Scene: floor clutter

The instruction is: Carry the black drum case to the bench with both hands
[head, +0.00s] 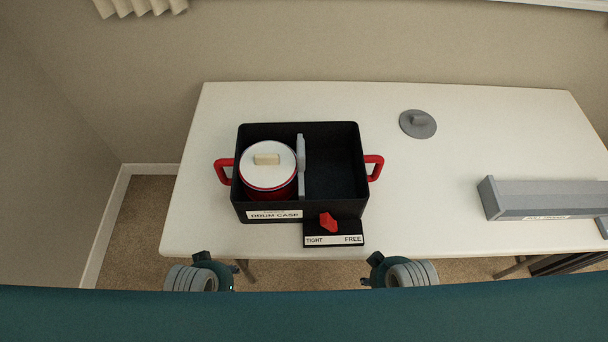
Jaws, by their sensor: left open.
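The black drum case (340,183) stands upright on the white bench (470,150), with a "DRUM CASE" label on its front. A red handle (224,172) sticks out on its left side and another red handle (375,168) on its right. A red drum with a white lid (268,168) sits in the left compartment, beside a grey divider (301,167). The right compartment is empty. My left gripper (232,271) is open, low in front of the bench's front edge, apart from the case. My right gripper (370,276) is also there, partly hidden; its jaws cannot be made out.
A red knob (328,222) sits on a black plate marked TIGHT and FREE at the case's front. A grey disc with a grip (418,123) lies at the back right. A long grey box (545,200) lies at the right. The bench is bare between them.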

